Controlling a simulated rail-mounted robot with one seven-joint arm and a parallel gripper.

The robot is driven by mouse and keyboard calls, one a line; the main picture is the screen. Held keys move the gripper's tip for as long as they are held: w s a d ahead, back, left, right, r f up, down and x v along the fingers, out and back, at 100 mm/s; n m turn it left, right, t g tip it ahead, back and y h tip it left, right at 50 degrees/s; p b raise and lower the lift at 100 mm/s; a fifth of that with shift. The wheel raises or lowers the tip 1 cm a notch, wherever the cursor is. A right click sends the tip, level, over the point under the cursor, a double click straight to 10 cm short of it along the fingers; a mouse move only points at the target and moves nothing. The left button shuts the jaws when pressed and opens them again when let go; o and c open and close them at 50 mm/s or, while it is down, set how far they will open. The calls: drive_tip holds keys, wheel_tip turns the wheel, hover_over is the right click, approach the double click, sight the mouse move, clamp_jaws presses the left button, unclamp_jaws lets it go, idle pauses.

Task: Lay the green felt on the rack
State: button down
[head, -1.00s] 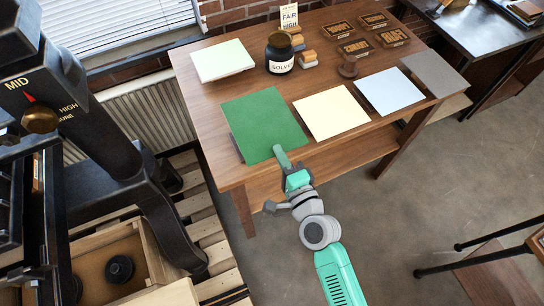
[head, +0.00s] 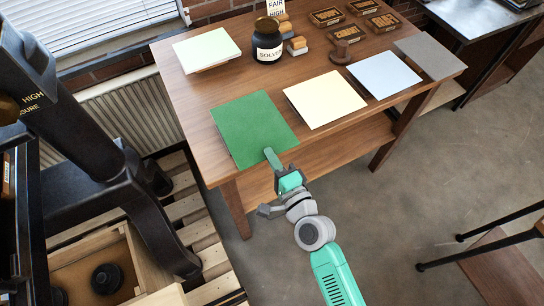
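The green felt (head: 252,127) is a flat square sheet at the front left of the wooden table, with a dark line along its left edge. I cannot tell whether it is lifted clear of the tabletop. My gripper (head: 272,157) reaches in from the front, with a green finger over the felt's front right edge. It appears shut on that edge, since the felt has moved with it; the lower finger is hidden. I cannot make out a rack for certain in this view.
Cream (head: 324,99) and pale blue (head: 384,75) sheets lie to the right on the table (head: 190,95). A pale green stack (head: 206,49) and a solvent jar (head: 267,44) stand behind. A black press (head: 125,195) and wooden crate (head: 72,265) are at left.

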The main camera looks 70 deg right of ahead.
drive_tip(key=c, duration=1.4)
unclamp_jaws()
drive_tip(key=b+v, duration=0.1)
drive_tip(key=v, duration=0.5)
